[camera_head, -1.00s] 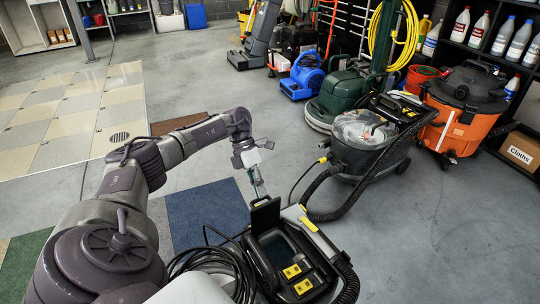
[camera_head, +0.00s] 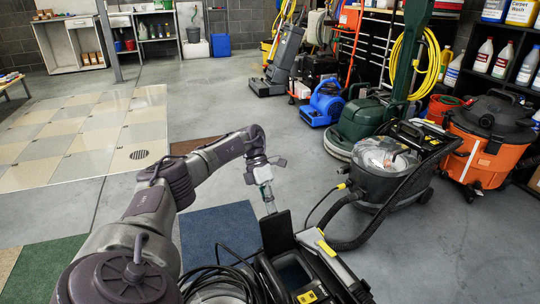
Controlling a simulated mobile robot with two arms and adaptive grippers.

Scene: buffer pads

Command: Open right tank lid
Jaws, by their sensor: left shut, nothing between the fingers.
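A black machine with tanks (camera_head: 336,276) stands at the bottom centre, cut off by the lower edge. A black lid (camera_head: 278,235) stands upright at its far left side, with an open tank cavity (camera_head: 292,272) in front of it. A light grey panel (camera_head: 314,240) with a yellow strip lies to the right of that lid. I cannot tell from this view which part is the right tank lid. My left gripper (camera_head: 271,209) is shut and empty, pointing down at the upright lid's top edge. I cannot tell whether it touches the lid. My right gripper is not in view.
A black cable coil (camera_head: 222,280) lies left of the machine. A grey wet vacuum (camera_head: 385,168) with a black hose stands behind it to the right, near an orange vacuum (camera_head: 484,150). A blue mat (camera_head: 218,232) lies under my arm.

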